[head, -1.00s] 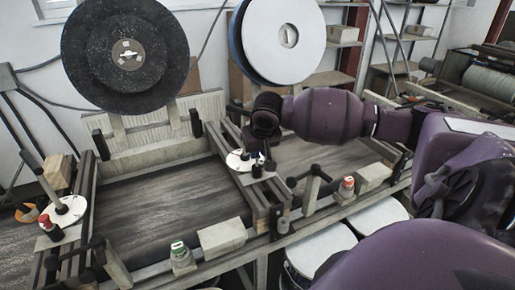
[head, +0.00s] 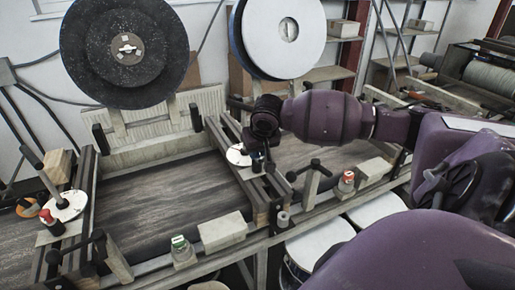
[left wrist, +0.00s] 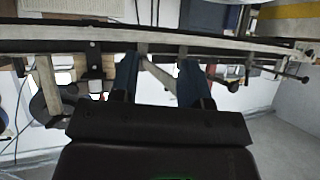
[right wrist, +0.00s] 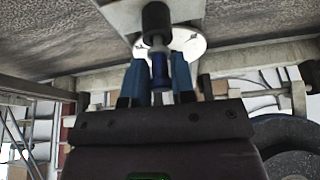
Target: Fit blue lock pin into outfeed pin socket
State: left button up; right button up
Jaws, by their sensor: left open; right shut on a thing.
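A white disc (head: 236,157) is mounted on the right crossbar of the conveyor. My right gripper (head: 258,157) is just over the disc's right edge, pointing down. In the right wrist view it is shut on the blue lock pin (right wrist: 160,74), which stands between the fingers in front of the white disc (right wrist: 190,44) and a dark-knobbed post (right wrist: 156,20). The pin's far end and any socket under it are hidden, so I cannot tell whether they touch. My left gripper (left wrist: 158,82) is open and empty, with the conveyor frame beyond it; it is outside the head view.
A similar white disc (head: 66,206) with a lever and a red knob (head: 45,216) sits on the left crossbar. A green-topped button (head: 180,243) and a red-topped button (head: 347,178) line the front rail. Large black (head: 85,55) and white (head: 262,38) reels stand behind.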

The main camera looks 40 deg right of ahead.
jog(key=shift+f, duration=0.5)
jog(key=o, duration=1)
pick_arm(q)
jog(key=shift+s+f, duration=0.1)
jog(key=shift+s, duration=0.05)
pick_arm(e)
jog(key=v, duration=0.3)
pick_arm(q)
jog(key=shift+s+a+f+b, duration=0.1)
jog(key=shift+s+f+b, duration=0.3)
jog(key=shift+f, duration=0.55)
pick_arm(e)
jog(key=v, duration=0.7)
jog(key=shift+s+r, duration=0.25)
jog(key=shift+r, duration=0.1)
pick_arm(q)
jog(key=shift+s+f, duration=0.1)
jog(key=shift+s, duration=0.05)
pick_arm(e)
jog(key=shift+s+f, duration=0.1)
